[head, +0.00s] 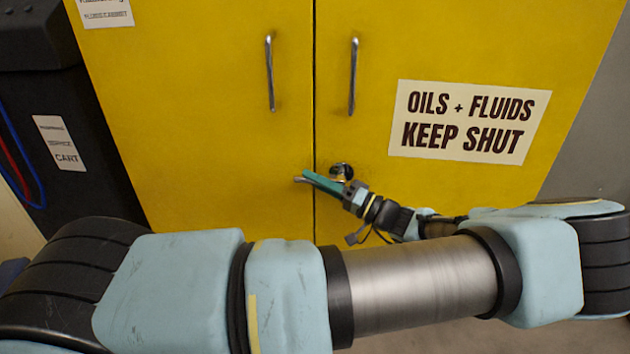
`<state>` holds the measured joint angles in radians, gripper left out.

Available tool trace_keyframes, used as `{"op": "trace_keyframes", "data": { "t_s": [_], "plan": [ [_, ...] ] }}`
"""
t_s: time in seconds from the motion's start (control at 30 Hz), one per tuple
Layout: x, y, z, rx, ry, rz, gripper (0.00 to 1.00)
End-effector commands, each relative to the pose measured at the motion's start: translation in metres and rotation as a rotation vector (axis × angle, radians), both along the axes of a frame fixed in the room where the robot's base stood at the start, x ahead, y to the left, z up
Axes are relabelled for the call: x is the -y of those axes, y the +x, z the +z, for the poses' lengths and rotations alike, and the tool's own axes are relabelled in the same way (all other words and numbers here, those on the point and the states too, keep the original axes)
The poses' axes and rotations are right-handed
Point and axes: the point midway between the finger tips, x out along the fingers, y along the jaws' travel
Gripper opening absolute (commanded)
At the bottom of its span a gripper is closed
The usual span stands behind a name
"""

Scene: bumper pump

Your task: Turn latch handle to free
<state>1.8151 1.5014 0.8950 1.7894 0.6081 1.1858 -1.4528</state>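The latch handle (341,170) is a small dark and metal fitting on the right door of a yellow cabinet, close to the seam between the doors. My gripper (312,179) is at the latch, with its teal finger reaching left across the seam. A thin silver piece, seemingly the lever, shows along the finger and sticks out at its left end. The fingers overlap the lever from this angle, so I cannot tell whether they grip it or only lie beside it. Both cabinet doors, left (200,110) and right (440,50), are shut.
Two vertical metal pulls, left (270,75) and right (353,77), stand out above the latch. A sign (465,122) reads "OILS + FLUIDS KEEP SHUT". A black service cart (60,110) with hoses stands close on the left. My arm crosses the lower view.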

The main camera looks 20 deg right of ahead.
Motion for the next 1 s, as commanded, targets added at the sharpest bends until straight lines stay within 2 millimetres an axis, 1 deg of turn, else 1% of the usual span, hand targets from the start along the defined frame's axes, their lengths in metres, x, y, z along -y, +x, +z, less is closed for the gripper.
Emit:
{"op": "trace_keyframes", "data": {
  "t_s": [0.03,0.2,0.47,0.57,0.67,1.0],
  "plan": [
    [0.0,0.0,0.0,0.0,-0.001,0.001,0.31],
    [0.0,0.0,0.0,0.0,-0.002,0.001,0.5],
    [0.0,-0.001,-0.001,-0.001,-0.003,0.0,0.51],
    [0.005,-0.005,-0.002,-0.001,-0.003,-0.001,0.51],
    [0.015,-0.014,-0.006,-0.002,-0.003,-0.004,0.51],
    [0.06,-0.058,-0.021,-0.001,-0.002,-0.002,0.51]
  ]
}}
